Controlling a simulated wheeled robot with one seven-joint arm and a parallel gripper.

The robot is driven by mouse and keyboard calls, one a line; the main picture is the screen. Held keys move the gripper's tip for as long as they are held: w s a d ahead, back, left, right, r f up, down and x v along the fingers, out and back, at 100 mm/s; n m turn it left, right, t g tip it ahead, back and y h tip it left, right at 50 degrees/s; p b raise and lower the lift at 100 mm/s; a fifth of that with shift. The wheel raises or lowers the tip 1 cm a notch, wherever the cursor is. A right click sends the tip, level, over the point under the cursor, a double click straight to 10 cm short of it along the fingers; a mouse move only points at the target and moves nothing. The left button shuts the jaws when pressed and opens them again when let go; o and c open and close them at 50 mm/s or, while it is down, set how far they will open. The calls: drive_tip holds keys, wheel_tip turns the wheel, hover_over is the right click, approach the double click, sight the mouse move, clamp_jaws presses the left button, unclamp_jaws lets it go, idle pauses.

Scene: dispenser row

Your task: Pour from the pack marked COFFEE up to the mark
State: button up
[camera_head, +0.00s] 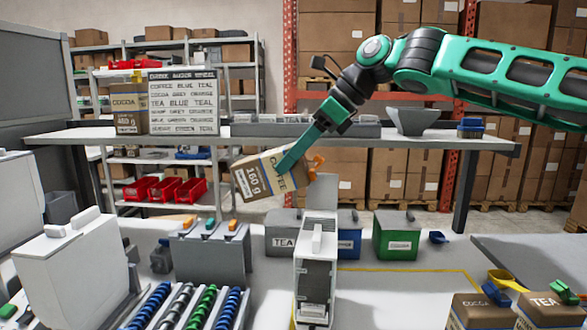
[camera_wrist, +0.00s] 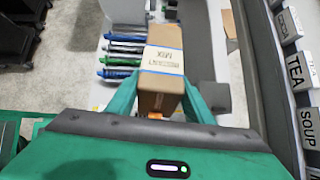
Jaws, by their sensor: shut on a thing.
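My gripper (camera_head: 288,163) is shut on a brown and white pack (camera_head: 250,184). The pack is tilted in the air; its side shows "160 g" and partly covered lettering that looks like COFFEE. An orange piece (camera_head: 316,166) sits at its right end. In the wrist view the pack (camera_wrist: 161,62) is between both fingers (camera_wrist: 160,100), with a pale label too small to read surely. Below and right of the pack stands a grey-white dispenser (camera_head: 314,250) with an upright flap and a dark window front. I cannot make out a fill mark or its label.
Behind it stand grey TEA (camera_head: 283,238), blue (camera_head: 348,245) and green (camera_head: 397,240) bins. COCOA (camera_head: 478,312) and TEA (camera_head: 548,312) packs are at front right. A lettered board (camera_head: 183,103) stands on the shelf (camera_head: 240,142). Coloured augers (camera_head: 190,300) lie at front left.

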drive_tip(key=shift+d+f, duration=0.1)
idle(0.6)
drive_tip(key=shift+d+f+y, duration=0.1)
drive_tip(key=shift+y, duration=0.4)
drive_tip(key=shift+s+d+f+y, duration=0.1)
drive_tip(key=shift+d+f+y, duration=0.25)
drive_tip(key=shift+y, duration=0.4)
drive_tip(key=shift+d+f+y, duration=0.3)
drive_tip(key=shift+y, duration=0.45)
idle(5.3)
